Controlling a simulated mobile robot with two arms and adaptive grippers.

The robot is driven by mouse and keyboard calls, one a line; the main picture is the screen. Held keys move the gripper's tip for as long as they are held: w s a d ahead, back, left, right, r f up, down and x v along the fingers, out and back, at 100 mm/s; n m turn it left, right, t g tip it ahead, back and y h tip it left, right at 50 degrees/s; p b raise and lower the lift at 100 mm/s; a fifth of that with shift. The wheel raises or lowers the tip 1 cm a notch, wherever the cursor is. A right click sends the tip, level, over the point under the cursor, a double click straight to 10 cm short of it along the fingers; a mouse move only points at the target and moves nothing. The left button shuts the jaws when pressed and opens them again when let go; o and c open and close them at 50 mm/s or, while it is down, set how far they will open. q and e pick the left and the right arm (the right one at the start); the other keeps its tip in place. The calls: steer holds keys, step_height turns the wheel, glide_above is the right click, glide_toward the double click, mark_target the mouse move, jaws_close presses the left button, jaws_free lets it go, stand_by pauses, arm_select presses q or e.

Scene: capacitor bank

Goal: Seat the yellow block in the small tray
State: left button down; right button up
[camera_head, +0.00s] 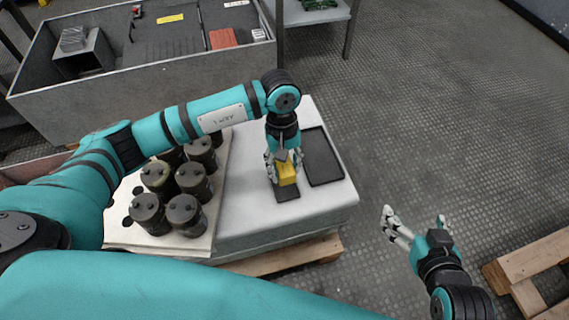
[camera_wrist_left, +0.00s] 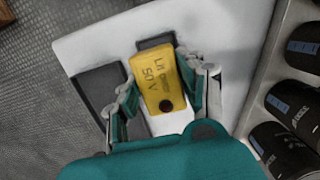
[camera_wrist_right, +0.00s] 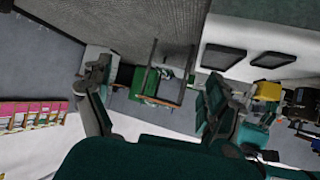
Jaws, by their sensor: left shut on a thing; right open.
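The yellow block (camera_head: 287,173) is held upright between the fingers of my left gripper (camera_head: 282,168), which is shut on it. In the left wrist view the block (camera_wrist_left: 152,70) shows printed lettering and a dark round spot. The small dark tray (camera_head: 288,195) lies on the white-topped stand, just below and in front of the block. In the left wrist view the block covers much of the small tray (camera_wrist_left: 154,42). I cannot tell whether block and tray touch. My right gripper (camera_head: 416,222) is open and empty, off to the right of the stand.
A larger dark tray (camera_head: 322,158) lies right of the small one. Several dark capacitors (camera_head: 184,213) stand on a pale perforated plate at the left. The white stand top (camera_head: 245,198) is otherwise clear. A wooden pallet (camera_head: 535,262) lies at lower right; a grey bin (camera_head: 150,95) stands behind.

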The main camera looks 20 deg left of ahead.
arm_select(q)
step_height(320, 180, down, 2)
steer(key=shift+f+b, duration=0.2)
steer(key=shift+b, duration=0.45)
steer(key=shift+f+b, duration=0.45)
steer(key=shift+f, duration=0.35)
arm_select(e)
steer(key=w+a+r+t+y, duration=0.1)
steer(key=w+r+t, duration=0.3)
steer(key=r, duration=0.5)
steer(key=shift+a+r+t+y, duration=0.15)
steer(key=shift+a+t+y, duration=0.25)
steer(key=shift+a+t, duration=0.6)
steer(key=shift+w+d+r, duration=0.1)
steer(key=shift+d, duration=0.1)
steer(key=shift+a+r+t+y, duration=0.1)
steer(key=shift+r+t+y, duration=0.2)
steer(key=shift+r+t, duration=0.5)
arm_select(q)
steer(key=shift+b, duration=0.3)
arm_select(e)
steer(key=shift+r, duration=0.15)
steer(key=shift+a+r+t, duration=0.1)
steer(key=shift+r+t, duration=0.4)
steer(key=shift+r, duration=0.25)
